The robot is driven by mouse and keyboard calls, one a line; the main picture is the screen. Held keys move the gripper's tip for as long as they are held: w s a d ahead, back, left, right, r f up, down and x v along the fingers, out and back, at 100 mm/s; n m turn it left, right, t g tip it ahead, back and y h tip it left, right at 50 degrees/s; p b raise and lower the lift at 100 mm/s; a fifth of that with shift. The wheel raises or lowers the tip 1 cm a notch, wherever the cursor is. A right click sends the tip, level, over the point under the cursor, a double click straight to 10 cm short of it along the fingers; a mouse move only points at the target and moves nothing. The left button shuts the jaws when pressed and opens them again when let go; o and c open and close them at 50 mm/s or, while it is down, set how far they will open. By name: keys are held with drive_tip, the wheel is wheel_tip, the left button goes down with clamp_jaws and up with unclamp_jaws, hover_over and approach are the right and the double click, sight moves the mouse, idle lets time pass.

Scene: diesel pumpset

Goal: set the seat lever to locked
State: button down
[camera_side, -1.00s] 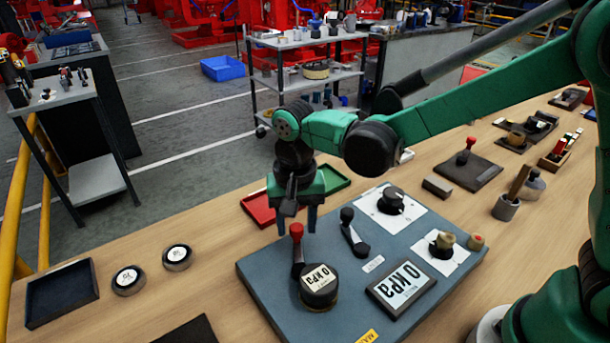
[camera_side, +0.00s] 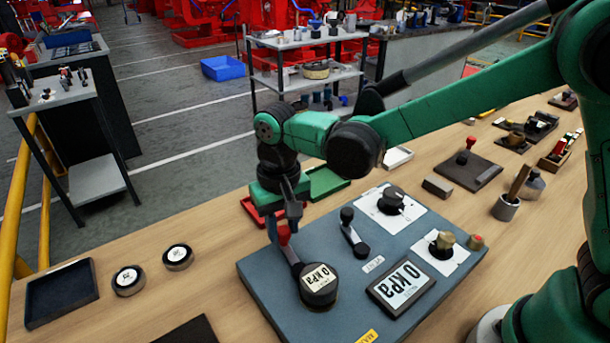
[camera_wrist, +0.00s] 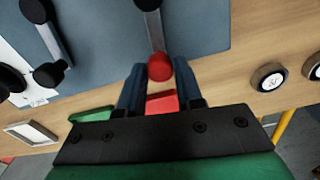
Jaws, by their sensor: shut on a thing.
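A lever with a red knob (camera_side: 284,235) stands out from a round hub with a display reading 0 kPa (camera_side: 319,280) on the blue-grey panel (camera_side: 265,295). My gripper (camera_side: 282,225) is shut on this red-knobbed lever. In the wrist view the red knob (camera_wrist: 160,67) sits between the two blue fingertips (camera_wrist: 158,78), and its arm runs up the picture. A second lever with a black knob (camera_side: 347,215) is to its right, with a small label (camera_side: 373,264) beside it. I cannot read which one is named the seat lever, nor any locked mark.
Two black dials (camera_side: 391,200) (camera_side: 442,242) on white plates and a flat 0 kPa display (camera_side: 401,287) share the panel. Red (camera_side: 253,209) and green (camera_side: 326,183) trays lie behind it. Two round discs (camera_side: 128,280) (camera_side: 178,257) and a dark tray (camera_side: 62,294) lie left.

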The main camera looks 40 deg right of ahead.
drive_tip(key=a+n, duration=0.2)
drive_tip(key=n, duration=0.1)
drive_tip(key=shift+n, duration=0.3)
drive_tip(key=shift+s+a+n, duration=0.15)
drive_tip(key=shift+a+n, duration=0.2)
drive_tip(key=shift+n, duration=0.5)
drive_tip(key=shift+s+a+n, duration=0.15)
drive_tip(key=shift+a+n, duration=0.2)
drive_tip(key=shift+n, duration=0.5)
drive_tip(key=c, duration=0.6)
unclamp_jaws()
wheel_tip(320, 180, up, 6)
drive_tip(key=shift+f, duration=0.15)
